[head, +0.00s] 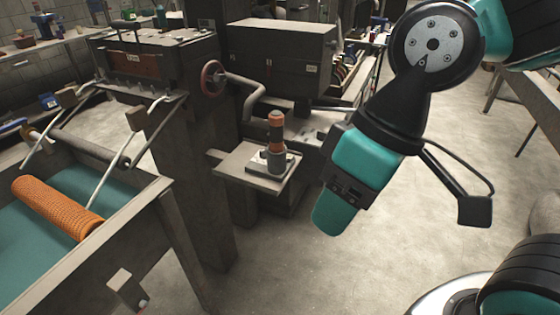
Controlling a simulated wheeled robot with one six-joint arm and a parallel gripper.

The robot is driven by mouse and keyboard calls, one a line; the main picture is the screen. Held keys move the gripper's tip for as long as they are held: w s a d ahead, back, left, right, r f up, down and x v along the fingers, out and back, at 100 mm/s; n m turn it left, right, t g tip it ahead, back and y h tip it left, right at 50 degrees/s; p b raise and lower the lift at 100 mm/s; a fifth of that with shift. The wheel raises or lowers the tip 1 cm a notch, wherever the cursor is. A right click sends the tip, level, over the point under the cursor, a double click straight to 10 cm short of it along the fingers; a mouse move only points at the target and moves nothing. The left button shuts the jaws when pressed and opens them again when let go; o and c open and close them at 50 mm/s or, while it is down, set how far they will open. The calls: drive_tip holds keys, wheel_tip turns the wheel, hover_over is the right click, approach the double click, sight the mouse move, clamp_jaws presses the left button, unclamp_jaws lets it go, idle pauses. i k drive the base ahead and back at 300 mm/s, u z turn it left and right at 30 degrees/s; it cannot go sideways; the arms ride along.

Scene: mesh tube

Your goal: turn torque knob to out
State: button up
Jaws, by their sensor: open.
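An upright knob-like post (276,132) with orange-red and dark bands stands on a grey base on a small shelf plate (236,172) at the middle of the head view. It looks like the torque knob, but no readable marking confirms this. Its setting cannot be read. My gripper (336,210), teal and black, hangs to the right of the shelf, apart from the post. It is open and holds nothing that I can see. Its fingertips are hard to make out from this side.
A red-rimmed handwheel (213,78) sits on the grey machine left of the post. An orange mesh tube (55,207) lies in a trough (178,188) at the left. The floor (290,260) below the shelf is clear.

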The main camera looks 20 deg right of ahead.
sight(262, 155)
drive_tip(key=k, duration=0.5)
drive_tip(key=u, duration=0.35)
drive_tip(key=i, duration=1.55)
drive_tip(key=z, duration=0.55)
